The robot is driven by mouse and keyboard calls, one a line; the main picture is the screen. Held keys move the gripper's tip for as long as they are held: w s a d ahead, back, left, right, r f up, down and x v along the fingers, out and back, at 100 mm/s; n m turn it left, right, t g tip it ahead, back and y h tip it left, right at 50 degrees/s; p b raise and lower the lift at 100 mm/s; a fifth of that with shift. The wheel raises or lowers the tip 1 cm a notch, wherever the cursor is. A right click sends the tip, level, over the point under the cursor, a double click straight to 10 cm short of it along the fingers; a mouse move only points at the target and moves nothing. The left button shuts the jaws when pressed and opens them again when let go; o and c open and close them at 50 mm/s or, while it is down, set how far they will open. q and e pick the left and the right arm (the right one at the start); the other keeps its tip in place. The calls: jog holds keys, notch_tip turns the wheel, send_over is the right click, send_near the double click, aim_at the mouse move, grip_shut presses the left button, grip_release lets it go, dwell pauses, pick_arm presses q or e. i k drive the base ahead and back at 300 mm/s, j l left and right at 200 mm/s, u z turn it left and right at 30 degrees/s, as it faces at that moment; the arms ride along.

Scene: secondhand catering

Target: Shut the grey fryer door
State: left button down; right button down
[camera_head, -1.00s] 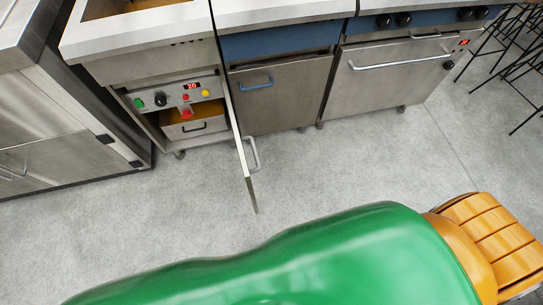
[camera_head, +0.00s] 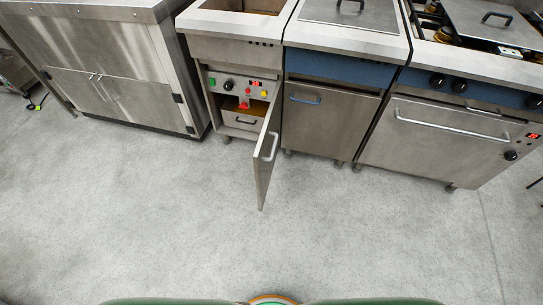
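The grey fryer door (camera_head: 264,165) stands wide open in the head view, swung out from the right side of the fryer (camera_head: 235,50) into the room. Its looped metal handle (camera_head: 271,147) is on the face turned to the right. Neither gripper is in view.
A steel cabinet (camera_head: 105,65) stands left of the fryer. A unit with a blue-handled door (camera_head: 325,120) and an oven (camera_head: 435,135) stand to its right. The grey floor (camera_head: 180,220) before them is clear.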

aim_at(265, 154)
jog(key=i+l+u, duration=0.25)
jog(key=i+l, duration=0.15)
jog(key=i+l+u, duration=0.25)
jog(key=i+l, duration=0.25)
jog(key=i, duration=0.05)
